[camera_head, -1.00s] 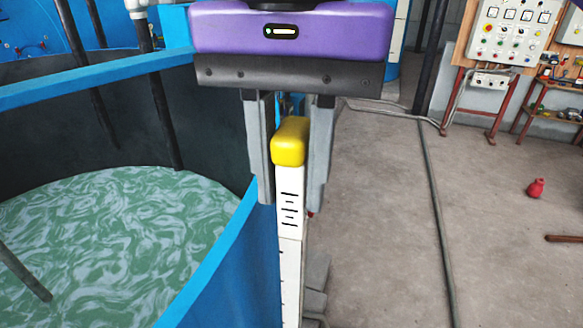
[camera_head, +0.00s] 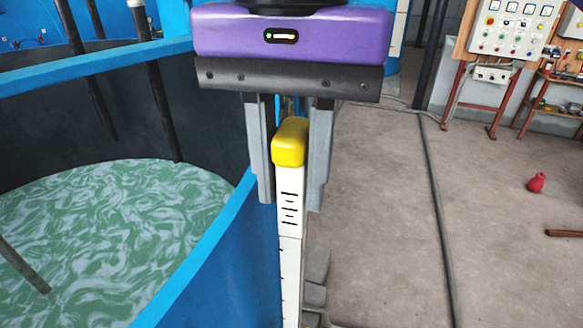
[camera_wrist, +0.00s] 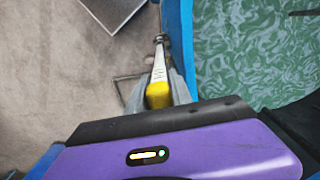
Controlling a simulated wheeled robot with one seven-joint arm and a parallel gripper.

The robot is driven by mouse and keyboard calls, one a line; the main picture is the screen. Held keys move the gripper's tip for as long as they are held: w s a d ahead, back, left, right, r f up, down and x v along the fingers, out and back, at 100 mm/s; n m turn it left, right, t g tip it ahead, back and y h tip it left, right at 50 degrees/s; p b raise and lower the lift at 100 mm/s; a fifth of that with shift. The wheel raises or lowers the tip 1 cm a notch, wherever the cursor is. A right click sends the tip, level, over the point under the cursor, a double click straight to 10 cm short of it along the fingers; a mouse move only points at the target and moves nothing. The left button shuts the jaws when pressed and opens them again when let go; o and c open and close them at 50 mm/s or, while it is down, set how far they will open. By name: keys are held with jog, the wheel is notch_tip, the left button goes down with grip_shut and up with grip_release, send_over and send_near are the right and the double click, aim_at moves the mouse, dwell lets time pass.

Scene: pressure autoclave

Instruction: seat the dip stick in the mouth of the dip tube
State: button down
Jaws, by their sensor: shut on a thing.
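The dip stick has a yellow head (camera_head: 290,141) and a white shank with black marks (camera_head: 289,200). It stands about upright beside the blue tank wall. My gripper (camera_head: 290,204) is above it with one finger on each side, shut on the stick near its head. In the wrist view, the yellow head (camera_wrist: 158,95) sits between the fingers and the marked shank (camera_wrist: 158,70) runs away from me toward a dark ring-like fitting (camera_wrist: 160,38). That fitting may be the mouth of the dip tube. I cannot tell whether the stick's lower end is in it.
The blue tank rim (camera_head: 205,265) is close on the left, around swirling green liquid (camera_head: 120,215). Grey blocks (camera_head: 316,275) are low beside the stick. Open concrete floor lies right, with a pipe (camera_head: 436,200), a small red object (camera_head: 536,182) and a control panel (camera_head: 512,27).

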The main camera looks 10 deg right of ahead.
aim_at(292, 253)
jog(key=shift+f+b, duration=3.8)
jog(key=shift+f, duration=1.4)
jog(key=shift+r, duration=0.25)
